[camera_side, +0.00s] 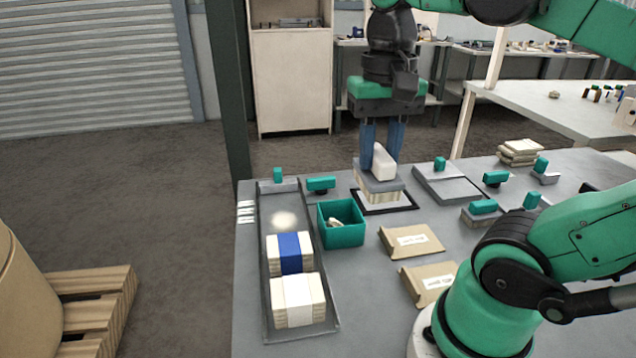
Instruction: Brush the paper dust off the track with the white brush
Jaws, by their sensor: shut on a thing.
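The white brush (383,163) stands upright at the back middle of the table, with a white grip, a grey block and pale bristles below. My gripper (381,152) points down with its blue fingers shut on the white grip. The bristles are over a dark-edged square mat (402,207); I cannot tell whether they touch it. The track (266,240) is a long grey channel at the left of the table. A pale patch of paper dust (284,220) lies on its far part. My gripper and the brush are to the right of and beyond the dust.
In the track nearer the camera lie a blue-banded stack (290,254) and a white-banded stack (298,300). A green bin (341,233) stands between track and mat. Two brown envelopes (411,240) (432,282) lie to the right. Green-handled tools (482,207) stand farther right.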

